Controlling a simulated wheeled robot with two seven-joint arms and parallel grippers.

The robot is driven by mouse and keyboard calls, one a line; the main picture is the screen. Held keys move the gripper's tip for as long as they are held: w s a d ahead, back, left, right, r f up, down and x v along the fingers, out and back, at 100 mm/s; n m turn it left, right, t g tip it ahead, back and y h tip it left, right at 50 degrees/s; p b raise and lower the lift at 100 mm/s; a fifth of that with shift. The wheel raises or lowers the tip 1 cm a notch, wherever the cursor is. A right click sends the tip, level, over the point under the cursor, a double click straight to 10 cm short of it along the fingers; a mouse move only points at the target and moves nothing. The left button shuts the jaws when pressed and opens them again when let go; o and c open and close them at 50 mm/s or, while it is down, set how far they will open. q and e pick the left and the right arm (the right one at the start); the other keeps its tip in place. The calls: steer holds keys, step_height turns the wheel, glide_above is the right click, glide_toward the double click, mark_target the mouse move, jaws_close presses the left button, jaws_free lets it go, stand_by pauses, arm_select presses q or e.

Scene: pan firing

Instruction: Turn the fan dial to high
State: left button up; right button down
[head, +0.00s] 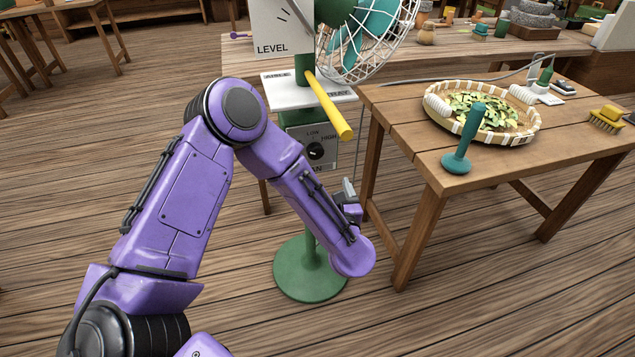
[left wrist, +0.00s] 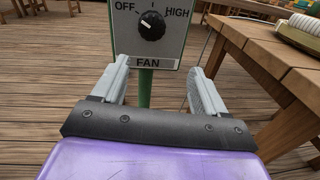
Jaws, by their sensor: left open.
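The fan dial (head: 315,151) is a black round knob on a grey panel (left wrist: 117,42) marked OFF, HIGH and FAN; LOW also shows in the head view. In the left wrist view the knob (left wrist: 152,25) has a white mark pointing up and left, toward OFF. My left gripper (left wrist: 158,68) is open and empty, its fingers spread on either side below the dial, not touching it. In the head view my left gripper (head: 350,196) is low and right of the panel, partly hidden by my wrist. My right gripper is out of view.
A yellow lever (head: 328,104) juts out above the panel. The fan's white cage (head: 398,45) is overhead and its green round base (head: 290,285) is on the floor. A wooden table (head: 400,120) with a leaf-filled basket (head: 440,118) and a teal-handled tool (head: 466,140) stands close on the right.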

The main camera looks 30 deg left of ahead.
mark_target(317, 155)
arm_select(q)
steer(key=w+a+n, duration=0.1)
steer(key=w+a, duration=0.1)
steer(key=a, duration=0.1)
steer(key=w+a+r+n+y, duration=0.1)
steer(key=w+a+n, duration=0.1)
steer(key=a, duration=0.1)
steer(key=w+a+n+g+p, duration=0.1)
steer(key=w+a+n, duration=0.1)
steer(key=w+a, duration=0.1)
steer(key=shift+r+y, duration=0.25)
steer(key=shift+y, duration=0.05)
steer(key=shift+c, duration=0.3)
steer(key=c, duration=1)
